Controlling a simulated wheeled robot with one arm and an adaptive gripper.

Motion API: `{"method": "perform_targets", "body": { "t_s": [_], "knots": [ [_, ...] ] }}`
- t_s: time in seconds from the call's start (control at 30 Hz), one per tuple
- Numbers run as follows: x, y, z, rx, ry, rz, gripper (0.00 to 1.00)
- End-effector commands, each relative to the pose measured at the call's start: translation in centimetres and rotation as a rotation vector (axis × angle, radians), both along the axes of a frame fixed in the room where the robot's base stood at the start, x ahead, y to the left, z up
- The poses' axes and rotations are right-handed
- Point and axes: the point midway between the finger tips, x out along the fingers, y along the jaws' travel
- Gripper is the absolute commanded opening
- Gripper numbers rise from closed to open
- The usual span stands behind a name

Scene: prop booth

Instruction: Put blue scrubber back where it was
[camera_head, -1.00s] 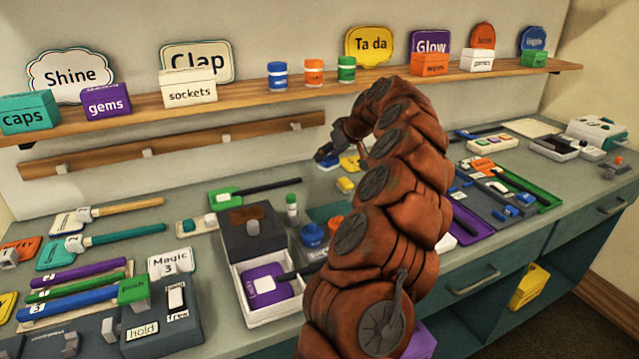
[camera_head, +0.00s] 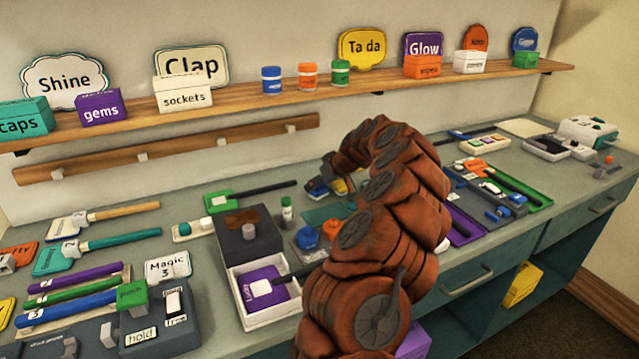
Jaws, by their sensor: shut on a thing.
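My gripper (camera_head: 328,177) is at the back part of the counter, left of my red-brown arm, and is partly hidden by it. It is shut on a small blue thing, which looks like the blue scrubber (camera_head: 317,188), low over or at the counter; I cannot tell whether it touches. A yellow piece (camera_head: 339,187) lies right beside it. The arm hides what is behind and right of the gripper.
An open grey-and-white box (camera_head: 262,313) with a purple item stands in front. A green-headed tool (camera_head: 245,197) lies left of the gripper. Blue (camera_head: 307,238) and orange (camera_head: 331,229) pots stand nearer. The shelf (camera_head: 235,106) and peg rail (camera_head: 165,150) run along the wall.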

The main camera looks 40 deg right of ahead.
Motion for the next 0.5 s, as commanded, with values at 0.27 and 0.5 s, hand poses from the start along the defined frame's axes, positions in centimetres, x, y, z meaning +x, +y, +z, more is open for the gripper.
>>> {"method": "perform_targets", "body": {
  "t_s": [0.27, 0.5],
  "knots": [
    [-0.01, -0.01, -0.25, 0.000, 0.000, 0.000, 0.67],
    [0.00, 0.00, -0.24, 0.000, 0.000, 0.000, 0.81]
  ]
}}
